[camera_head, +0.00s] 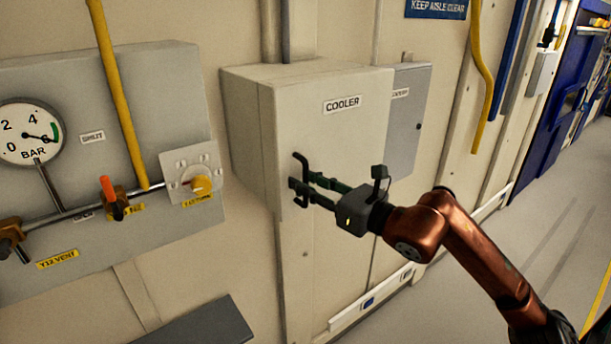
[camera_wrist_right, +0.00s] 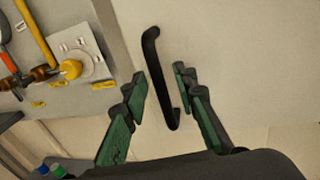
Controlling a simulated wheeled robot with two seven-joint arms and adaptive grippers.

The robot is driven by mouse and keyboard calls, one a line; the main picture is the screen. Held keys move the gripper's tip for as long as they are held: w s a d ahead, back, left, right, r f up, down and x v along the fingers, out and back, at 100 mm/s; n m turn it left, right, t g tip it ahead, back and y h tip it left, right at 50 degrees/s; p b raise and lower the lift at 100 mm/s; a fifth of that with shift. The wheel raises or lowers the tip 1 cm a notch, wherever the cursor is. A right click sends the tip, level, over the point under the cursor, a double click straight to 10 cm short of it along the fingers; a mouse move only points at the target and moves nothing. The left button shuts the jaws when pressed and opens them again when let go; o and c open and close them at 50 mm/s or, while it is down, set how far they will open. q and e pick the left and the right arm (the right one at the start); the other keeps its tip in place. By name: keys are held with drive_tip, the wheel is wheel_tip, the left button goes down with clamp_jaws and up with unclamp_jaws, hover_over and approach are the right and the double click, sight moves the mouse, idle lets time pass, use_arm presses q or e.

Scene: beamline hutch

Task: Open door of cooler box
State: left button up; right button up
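The cooler box (camera_head: 250,120) is a beige wall cabinet labelled COOLER in the middle of the head view. Its front door (camera_head: 345,135) looks shut. A black bar handle (camera_wrist_right: 152,52) stands on the door and shows clearly in the right wrist view. My right gripper (camera_head: 304,181) is at the lower left part of the door, by the handle. In the right wrist view its green-padded fingers (camera_wrist_right: 160,82) are spread, with the lower part of the handle between them and visible gaps on both sides. In the head view the fingers partly hide the handle. My left gripper is not in view.
A grey gas panel (camera_head: 60,90) with a gauge (camera_head: 30,132), valves and a yellow knob (camera_head: 201,185) is left of the cooler. A smaller grey box (camera_head: 409,120) adjoins its right side. A yellow pipe (camera_head: 118,90) crosses the panel. Open floor (camera_head: 530,230) lies at the right.

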drive_tip(key=shift+w+a, duration=0.1)
drive_tip(key=shift+c, duration=0.2)
clamp_jaws()
idle(0.5)
